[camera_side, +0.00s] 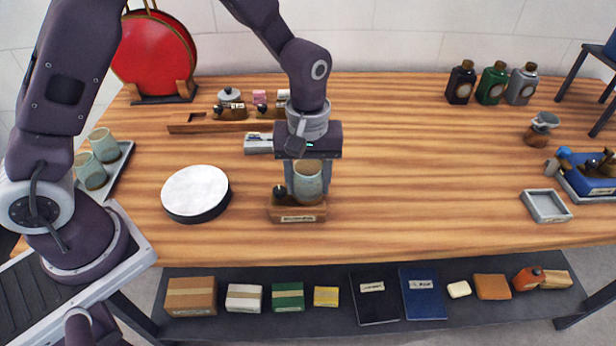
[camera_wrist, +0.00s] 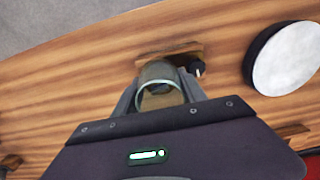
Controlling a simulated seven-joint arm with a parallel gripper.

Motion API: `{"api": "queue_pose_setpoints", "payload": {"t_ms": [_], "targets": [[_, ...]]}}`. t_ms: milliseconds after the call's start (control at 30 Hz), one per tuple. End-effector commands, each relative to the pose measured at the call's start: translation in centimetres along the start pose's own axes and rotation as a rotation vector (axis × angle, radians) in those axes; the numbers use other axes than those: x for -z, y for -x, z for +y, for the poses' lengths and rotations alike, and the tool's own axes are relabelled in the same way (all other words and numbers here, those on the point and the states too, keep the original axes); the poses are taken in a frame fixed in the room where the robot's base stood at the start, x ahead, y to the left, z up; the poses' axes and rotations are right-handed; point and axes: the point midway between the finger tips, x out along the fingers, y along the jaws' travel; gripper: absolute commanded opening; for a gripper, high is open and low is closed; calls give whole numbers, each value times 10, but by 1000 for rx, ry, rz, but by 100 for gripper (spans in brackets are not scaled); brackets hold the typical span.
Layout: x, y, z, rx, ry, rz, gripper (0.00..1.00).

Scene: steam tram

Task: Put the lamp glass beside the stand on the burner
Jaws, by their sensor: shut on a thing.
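My gripper (camera_side: 307,180) is shut on a pale green, glassy lamp glass (camera_side: 308,186), held upright. The glass is at or just above a small wooden stand (camera_side: 298,214) with a label on its front. A dark knob (camera_side: 280,192) stands at the left end of this stand. In the wrist view the glass (camera_wrist: 160,75) sits between the fingers of my gripper (camera_wrist: 160,92), with the stand (camera_wrist: 170,50) behind it. Whether the glass touches the stand is hard to tell. More pale green glasses (camera_side: 92,170) stand in a tray (camera_side: 122,166) at the left.
A round white-topped disc (camera_side: 195,191) lies left of the stand and shows in the wrist view (camera_wrist: 288,58). A wooden rack (camera_side: 190,128) with small lamp parts is behind. Bottles (camera_side: 492,84), a grey tray (camera_side: 546,206) and a blue device (camera_side: 588,174) stand right. The middle right is clear.

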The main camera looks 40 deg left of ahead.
Motion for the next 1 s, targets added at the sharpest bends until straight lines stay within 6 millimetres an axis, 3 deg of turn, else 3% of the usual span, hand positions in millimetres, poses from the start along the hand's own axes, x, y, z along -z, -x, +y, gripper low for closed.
{"api": "queue_pose_setpoints", "payload": {"t_ms": [200, 233, 333, 633, 1000], "targets": [[0, -1, 0, 0, 0, 0, 8], [0, -1, 0, 0, 0, 0, 54], [0, -1, 0, 0, 0, 0, 74], [0, 2, 0, 1, 0, 0, 74], [0, 66, 1, -4, -1, 3, 74]]}}
